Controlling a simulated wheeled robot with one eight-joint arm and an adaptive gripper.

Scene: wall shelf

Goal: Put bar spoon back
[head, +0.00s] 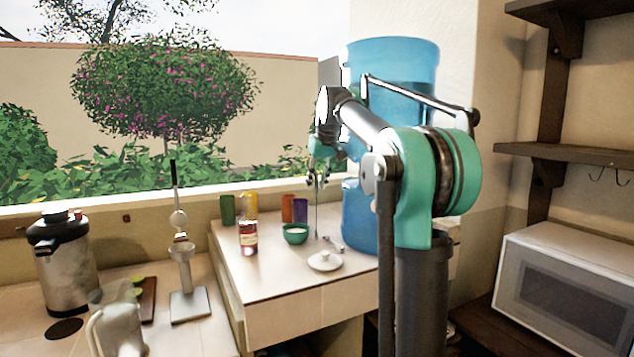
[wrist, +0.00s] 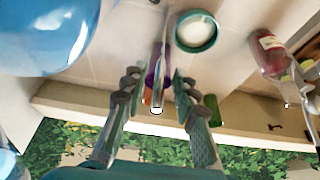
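The bar spoon (head: 316,221) is a thin grey rod, upright above the white counter by the green bowl (head: 295,234). In the wrist view the spoon (wrist: 161,62) runs between my fingers, its near end pale and round. My gripper (head: 318,182) is above the counter, fingers pointing down on either side of the rod. In the wrist view my gripper (wrist: 157,75) has its fingertips apart, and a gap shows on both sides of the rod. I see no clear contact. The spoon's lower end is too small to make out.
A large blue water bottle (head: 359,215) stands close right of my gripper. A red-labelled bottle (head: 248,238), an orange cup (head: 288,208), a purple cup (head: 300,210) and a white lid (head: 324,261) are nearby. A small metal utensil (head: 334,243) lies beside the spoon. A microwave (head: 560,295) is at right.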

